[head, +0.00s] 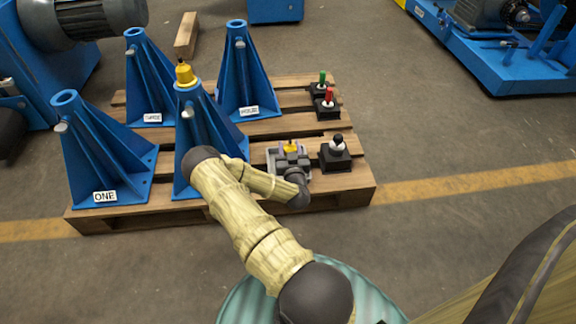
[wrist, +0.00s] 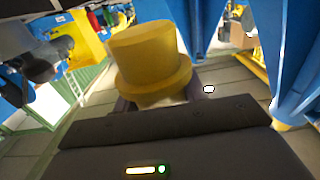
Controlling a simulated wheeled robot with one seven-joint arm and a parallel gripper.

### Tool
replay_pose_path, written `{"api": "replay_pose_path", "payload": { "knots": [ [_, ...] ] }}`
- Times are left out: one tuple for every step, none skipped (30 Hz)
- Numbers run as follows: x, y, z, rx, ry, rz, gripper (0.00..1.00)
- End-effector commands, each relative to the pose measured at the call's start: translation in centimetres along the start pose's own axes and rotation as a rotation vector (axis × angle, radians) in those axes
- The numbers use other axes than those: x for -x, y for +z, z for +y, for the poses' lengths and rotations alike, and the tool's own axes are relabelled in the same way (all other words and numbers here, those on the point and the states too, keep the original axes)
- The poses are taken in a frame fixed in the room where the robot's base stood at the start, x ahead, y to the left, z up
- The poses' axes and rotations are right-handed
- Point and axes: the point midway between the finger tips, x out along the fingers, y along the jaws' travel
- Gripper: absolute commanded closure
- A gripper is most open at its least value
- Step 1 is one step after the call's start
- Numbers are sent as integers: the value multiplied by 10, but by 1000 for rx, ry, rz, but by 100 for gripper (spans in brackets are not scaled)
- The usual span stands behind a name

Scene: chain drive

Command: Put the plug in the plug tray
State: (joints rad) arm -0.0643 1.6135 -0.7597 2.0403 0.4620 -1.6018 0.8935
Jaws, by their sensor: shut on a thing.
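The yellow plug (wrist: 150,60), a stepped cylinder with a wide flange, fills the middle of the wrist view. My gripper (head: 290,154) is shut on it. In the head view only a small yellow top of the held plug (head: 290,147) shows between the grey fingers. A light grey tray (head: 273,164) lies on the pallet under and around my gripper, which hides most of it. I cannot tell whether the plug touches the tray. Another yellow plug-like piece (head: 184,74) sits on top of the front middle blue stand (head: 202,130).
Several blue stands stand on the wooden pallet (head: 220,202), one labelled ONE (head: 105,165). Right of the tray is a black block with a dark knob (head: 336,155); blocks with red (head: 328,103) and green (head: 322,82) knobs stand behind. Floor right of the pallet is clear.

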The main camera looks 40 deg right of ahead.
Motion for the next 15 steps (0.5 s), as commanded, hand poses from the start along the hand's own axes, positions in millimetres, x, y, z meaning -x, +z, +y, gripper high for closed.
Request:
{"api": "replay_pose_path", "payload": {
  "knots": [
    [0,-1,0,0,0,1,83],
    [0,-1,0,0,0,1,83],
    [0,0,0,0,0,1,83],
    [0,0,0,0,0,0,83],
    [0,2,1,0,1,0,83],
    [0,5,1,1,2,0,83],
    [0,9,2,1,2,-1,83],
    [0,13,2,1,3,-1,83],
    [0,20,2,2,3,-2,83],
    [0,26,3,2,4,-2,83],
    [0,32,3,2,4,-1,83],
    [0,39,3,1,4,0,83],
    [0,44,3,1,4,0,83],
    [0,50,3,1,3,0,83],
    [0,55,3,1,3,-1,83]
  ]
}}
